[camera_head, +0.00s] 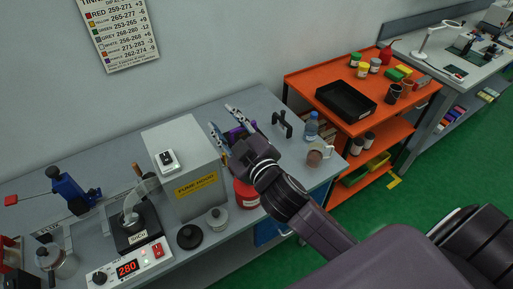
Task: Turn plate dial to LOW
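The plate dial (99,278) is a small black knob on the white front panel of the hot plate (146,262), at the lower left. Its pointer setting is too small to read. The red display (128,268) beside it reads 280, and a red switch (158,251) sits to its right. A pot labelled SnCu (137,235) stands on the plate. My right gripper (225,120) is over the back of the bench, right of the fume hood and well away from the dial. Its two fingers are spread apart with nothing seen between them. My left gripper is not in view.
The grey fume hood (183,178) stands between my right gripper and the hot plate. A dark lid (190,236), a small metal pot (217,218) and a red container (246,194) line the front. An orange cart (345,62) is at right.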

